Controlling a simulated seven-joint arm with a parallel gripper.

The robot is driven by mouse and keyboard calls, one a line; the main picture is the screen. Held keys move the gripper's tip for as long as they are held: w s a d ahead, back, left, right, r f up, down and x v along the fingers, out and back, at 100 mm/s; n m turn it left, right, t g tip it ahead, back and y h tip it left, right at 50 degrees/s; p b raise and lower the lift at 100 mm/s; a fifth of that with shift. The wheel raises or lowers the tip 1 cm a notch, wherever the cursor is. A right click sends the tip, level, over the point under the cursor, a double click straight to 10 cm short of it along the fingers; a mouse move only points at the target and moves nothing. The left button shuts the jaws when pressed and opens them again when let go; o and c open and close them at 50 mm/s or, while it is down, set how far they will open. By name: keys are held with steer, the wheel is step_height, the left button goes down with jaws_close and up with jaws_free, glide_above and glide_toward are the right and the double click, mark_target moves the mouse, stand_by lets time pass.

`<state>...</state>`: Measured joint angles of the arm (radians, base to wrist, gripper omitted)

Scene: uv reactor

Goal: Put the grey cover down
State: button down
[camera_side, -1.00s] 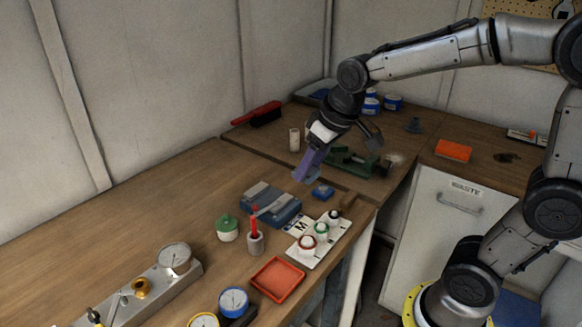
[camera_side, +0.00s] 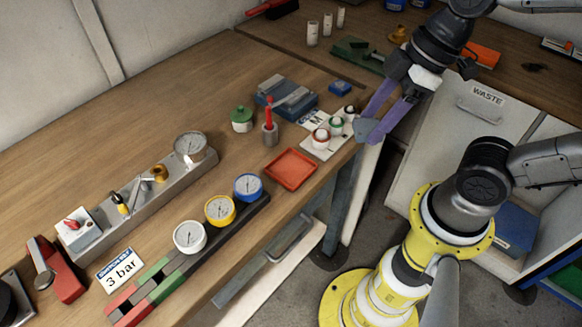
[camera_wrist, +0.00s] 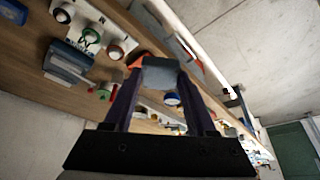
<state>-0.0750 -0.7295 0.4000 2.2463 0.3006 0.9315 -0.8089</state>
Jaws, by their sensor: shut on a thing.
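My gripper (camera_side: 375,122) has long purple fingers and is shut on the grey cover (camera_side: 366,129), a small blue-grey piece at the fingertips. In the side view it appears at the bench's front edge, just right of the white vial plate; its exact height is unclear. In the wrist view the cover (camera_wrist: 160,75) sits between the two fingertips and hides part of the bench behind it. The blue-grey device (camera_side: 287,98) stands on the bench, left of and behind my gripper. It also shows in the wrist view (camera_wrist: 70,62).
The white plate (camera_side: 312,144) holds vials with coloured rings. A red tray (camera_side: 290,169), a red stick in a grey holder (camera_side: 270,133), a green-lidded jar (camera_side: 242,119) and a small blue block (camera_side: 340,88) stand nearby. Bare wood lies left of the device.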

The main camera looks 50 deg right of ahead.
steer(key=shift+s+a+r+n, duration=0.1)
steer(key=shift+s+a+n, duration=0.2)
steer(key=shift+s+a, duration=0.3)
steer(key=w+a+f, duration=0.3)
steer(key=w+f, duration=0.1)
steer(key=w, duration=0.3)
glide_above(288, 170)
steer(key=s+d, duration=0.1)
steer(key=s, duration=0.1)
step_height(288, 170, down, 5)
steer(key=shift+w+d, duration=0.1)
steer(key=shift+d, duration=0.05)
steer(key=shift+w+f, duration=0.15)
steer(key=shift+f, duration=0.8)
steer(key=shift+w+f, duration=0.15)
steer(key=shift+f, duration=0.75)
steer(key=shift+f, duration=0.1)
steer(key=c, duration=0.5)
jaws_free()
